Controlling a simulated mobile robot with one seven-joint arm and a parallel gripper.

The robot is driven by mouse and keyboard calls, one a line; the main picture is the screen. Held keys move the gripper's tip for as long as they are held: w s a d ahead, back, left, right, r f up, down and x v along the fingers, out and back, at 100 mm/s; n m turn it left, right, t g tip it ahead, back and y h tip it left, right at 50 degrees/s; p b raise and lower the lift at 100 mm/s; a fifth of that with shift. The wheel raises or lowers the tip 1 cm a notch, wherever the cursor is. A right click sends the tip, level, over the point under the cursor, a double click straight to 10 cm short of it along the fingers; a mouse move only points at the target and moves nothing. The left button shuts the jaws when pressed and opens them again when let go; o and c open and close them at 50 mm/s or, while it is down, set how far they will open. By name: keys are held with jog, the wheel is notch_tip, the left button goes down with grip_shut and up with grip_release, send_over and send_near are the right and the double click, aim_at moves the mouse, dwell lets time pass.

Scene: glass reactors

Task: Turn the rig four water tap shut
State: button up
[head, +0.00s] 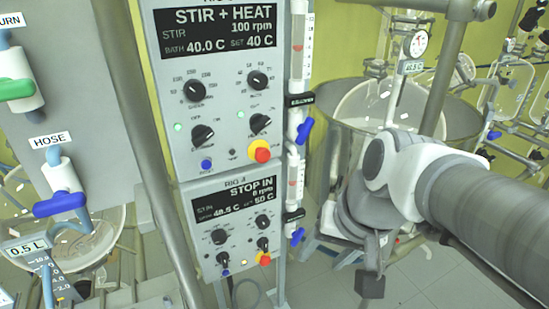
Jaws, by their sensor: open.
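The lower control panel (234,226) carries a rig label that is hard to read, perhaps RIG 4; its display reads STOP IN, 0 rpm. Beside its right edge is a clear flow tube (295,178) with a small blue tap handle (297,237) at the bottom, seen tilted. Whether that tap is open or shut I cannot tell. My gripper (370,284) hangs below my wrist at the lower right, seen from behind. It is open and apart from the tap, to its right and lower in the picture; its fingers are mostly hidden.
The upper panel (215,80) reads STIR + HEAT, with another blue tap (305,131) beside it. A HOSE tap (62,204) and green-handled tap (16,88) are at left. Metal posts flank the panels; floor shows between.

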jog(key=w+a+f+m+g+y+b, duration=0.2)
jog(key=w+f+m+y, duration=0.1)
jog(key=f, duration=0.2)
jog(key=w+a+f+m+g+y+b, duration=0.1)
jog(key=w+a+f+m+y, duration=0.15)
jog(key=f, duration=0.35)
jog(key=m+t+b, duration=0.8)
jog(key=m+t, duration=0.8)
jog(key=m, duration=1.3)
send_near(299, 239)
jog(key=shift+h, duration=0.35)
jog(key=b+x, duration=0.3)
jog(key=x, duration=0.8)
jog(key=shift+s+r, duration=0.1)
jog(key=shift+c, duration=0.3)
grip_shut()
